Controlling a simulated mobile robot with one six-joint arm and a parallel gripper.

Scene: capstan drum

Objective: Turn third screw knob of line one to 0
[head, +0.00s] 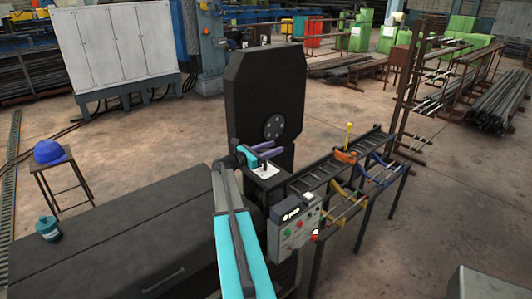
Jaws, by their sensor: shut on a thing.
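My gripper (262,158), with cyan and dark parts, is at a small white plate (265,171) on top of the dark machine, in front of the tall black octagonal panel. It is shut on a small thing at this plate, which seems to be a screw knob. The gripper and my arm hide most of it. Which knob of the line it is, and the setting it shows, are too small to tell. A purple part (272,147) is just behind the gripper.
The black panel (270,95) rises close behind the gripper. A grey control box (292,228) with buttons stands at lower right. A roller rack (345,165) with a yellow-knobbed lever extends right. A stool with a blue helmet (49,152) is at left. Open floor lies around.

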